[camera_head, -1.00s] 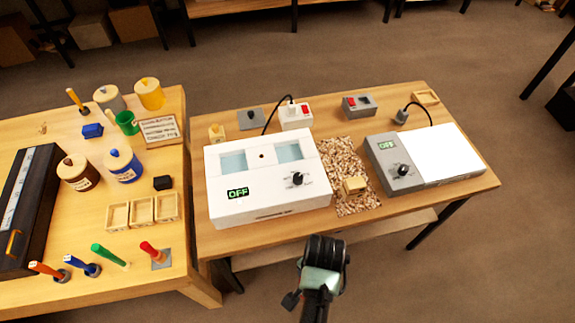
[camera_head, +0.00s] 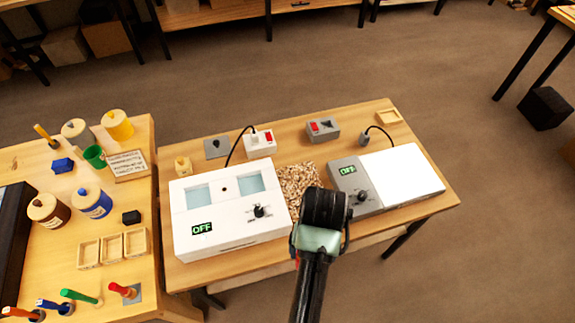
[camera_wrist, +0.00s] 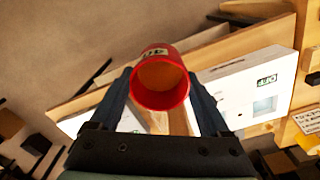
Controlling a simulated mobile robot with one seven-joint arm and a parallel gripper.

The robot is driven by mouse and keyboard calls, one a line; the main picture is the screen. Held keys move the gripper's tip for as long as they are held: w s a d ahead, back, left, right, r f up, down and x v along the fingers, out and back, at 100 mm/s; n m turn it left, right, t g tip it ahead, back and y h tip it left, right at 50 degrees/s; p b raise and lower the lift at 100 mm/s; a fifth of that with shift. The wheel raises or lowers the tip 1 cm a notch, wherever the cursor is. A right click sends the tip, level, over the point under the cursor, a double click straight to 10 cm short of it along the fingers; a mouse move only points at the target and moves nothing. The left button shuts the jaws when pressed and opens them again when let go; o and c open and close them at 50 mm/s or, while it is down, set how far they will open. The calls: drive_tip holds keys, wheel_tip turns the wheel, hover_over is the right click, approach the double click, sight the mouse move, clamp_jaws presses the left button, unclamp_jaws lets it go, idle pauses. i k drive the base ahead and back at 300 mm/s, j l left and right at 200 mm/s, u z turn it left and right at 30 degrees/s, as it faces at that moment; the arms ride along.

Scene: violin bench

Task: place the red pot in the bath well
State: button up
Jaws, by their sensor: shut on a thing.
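The red pot (camera_wrist: 160,78) shows in the wrist view, with a label on its side and its round open mouth facing the camera. My gripper (camera_wrist: 160,90) is shut on it, one finger on each side. In the head view my gripper (camera_head: 326,212) is over the right table, right of the bath, and the pot is hidden behind it. The bath is a white box (camera_head: 230,232) with two pale blue square wells, left (camera_head: 198,195) and right (camera_head: 250,181), a dark knob and a display reading OFF. The wrist view shows part of the bath (camera_wrist: 235,88).
A grey unit with a white plate (camera_head: 403,175) stands right of the bath. A speckled mat (camera_head: 298,180) lies between them. Switch boxes (camera_head: 323,129) with cables stand behind. The left table holds jars (camera_head: 92,200), small wooden trays (camera_head: 111,248) and coloured-handled tools (camera_head: 80,296).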

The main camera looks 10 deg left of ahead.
sight(253, 190)
drive_tip(key=i+z, duration=0.45)
drive_tip(key=i+j+z, duration=0.25)
drive_tip(key=i+z, duration=0.2)
drive_tip(key=i+j+z, duration=0.6)
drive_tip(key=j+z, duration=0.2)
drive_tip(key=j, duration=0.3)
drive_tip(key=j+z, duration=0.35)
drive_tip(key=j, duration=0.3)
drive_tip(key=j+z, duration=0.35)
drive_tip(key=j, duration=0.3)
drive_tip(key=k+j+z, duration=0.1)
drive_tip(key=j+z, duration=0.15)
drive_tip(key=j, duration=0.2)
drive_tip(key=k+j+z, duration=0.15)
drive_tip(key=j+z, duration=0.15)
drive_tip(key=j, duration=0.2)
drive_tip(key=k+j+z, duration=0.25)
drive_tip(key=j, duration=0.15)
drive_tip(key=k+j+z, duration=0.25)
drive_tip(key=j, duration=0.15)
drive_tip(key=k+z, duration=0.7)
drive_tip(key=k+l+z, duration=0.2)
drive_tip(key=k+z, duration=0.15)
drive_tip(key=i, duration=1.4)
